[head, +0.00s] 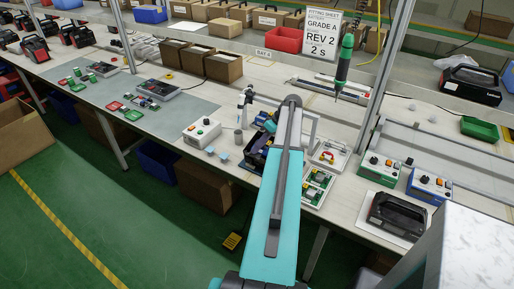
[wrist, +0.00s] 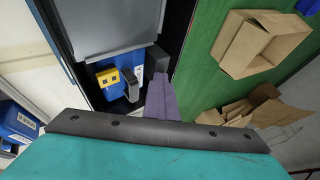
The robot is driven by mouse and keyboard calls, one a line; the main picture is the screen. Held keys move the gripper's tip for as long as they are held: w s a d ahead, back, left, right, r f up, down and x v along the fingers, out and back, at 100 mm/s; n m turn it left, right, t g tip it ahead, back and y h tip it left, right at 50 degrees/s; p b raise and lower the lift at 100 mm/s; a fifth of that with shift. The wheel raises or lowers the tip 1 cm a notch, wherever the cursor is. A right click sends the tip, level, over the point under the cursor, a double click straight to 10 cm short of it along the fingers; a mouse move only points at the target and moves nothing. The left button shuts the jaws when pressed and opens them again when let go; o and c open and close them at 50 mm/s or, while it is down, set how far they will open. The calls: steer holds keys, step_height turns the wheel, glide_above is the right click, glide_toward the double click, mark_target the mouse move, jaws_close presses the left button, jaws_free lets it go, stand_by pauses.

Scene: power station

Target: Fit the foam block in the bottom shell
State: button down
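A black open shell (head: 250,158), which looks like the bottom shell, sits on the bench under my arm with dark blue parts in it. In the wrist view the dark shell interior (wrist: 121,106) holds a blue part with a yellow piece (wrist: 108,78) on it. A dark grey block (wrist: 157,61), possibly the foam block, shows at the far end of a purple finger-like part of my gripper (wrist: 160,97). I cannot tell whether the block is held or only lies behind it. My arm hides most of the gripper and part of the shell in the head view.
A white control box (head: 202,131) stands left of the shell. A tray with green parts (head: 317,187) and a white tray with a red-handled item (head: 329,155) are to the right. A green screwdriver (head: 344,62) hangs above. The green floor is open in front.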

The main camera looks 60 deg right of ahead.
steer(key=shift+s+d+f+y+p, duration=0.15)
steer(key=shift+s+f+y+p, duration=0.1)
steer(key=shift+f+y+p, duration=0.25)
steer(key=shift+s+d+f+y+p, duration=0.1)
steer(key=shift+s+f+y+p, duration=0.1)
steer(key=shift+f+y+p, duration=0.3)
stand_by(0.4)
steer(key=c, duration=2.4)
jaws_free()
steer(key=shift+f, duration=0.1)
steer(key=shift+c, duration=0.2)
steer(key=o, duration=0.3)
steer(key=shift+c, duration=1.1)
steer(key=shift+r, duration=0.2)
steer(key=shift+d+r, duration=0.1)
steer(key=shift+r, duration=0.55)
steer(key=shift+o, duration=1)
steer(key=shift+w+r+p, duration=0.15)
steer(key=shift+r+p, duration=0.55)
steer(key=shift+r, duration=0.65)
step_height(320, 180, up, 11)
steer(key=p, duration=0.4)
steer(key=shift+f, duration=0.1)
